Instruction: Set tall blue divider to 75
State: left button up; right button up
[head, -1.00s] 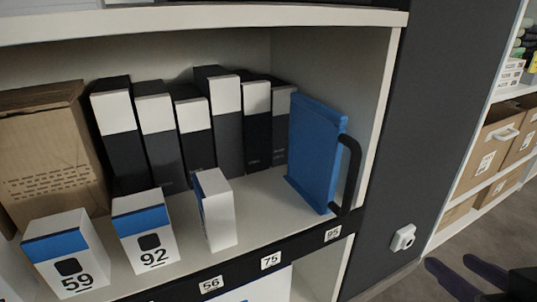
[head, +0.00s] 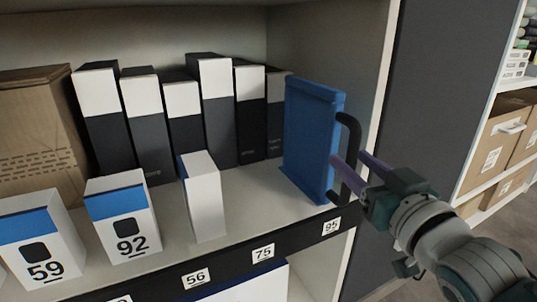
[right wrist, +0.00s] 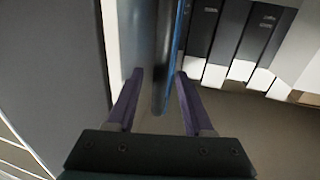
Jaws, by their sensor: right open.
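The tall blue divider (head: 310,140) stands upright on the shelf near its right wall, above the label 95 (head: 331,225). Its black handle (head: 350,150) faces the front. The label 75 (head: 263,252) is on the shelf edge, to the left of 95. My right gripper (head: 347,172) is open at the lower part of the handle. In the right wrist view the two purple fingers (right wrist: 154,88) stand on either side of the handle and the blue divider's edge (right wrist: 182,30), with gaps visible. My left gripper is not in view.
A white box (head: 204,198) stands left of the divider, with boxes 92 (head: 124,222) and 59 (head: 42,245) further left. Several black-and-white binders (head: 216,115) line the back. The shelf between the white box and the divider is clear.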

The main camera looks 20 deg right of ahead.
jog(key=shift+w, duration=0.7)
grip_shut()
dwell(1.0)
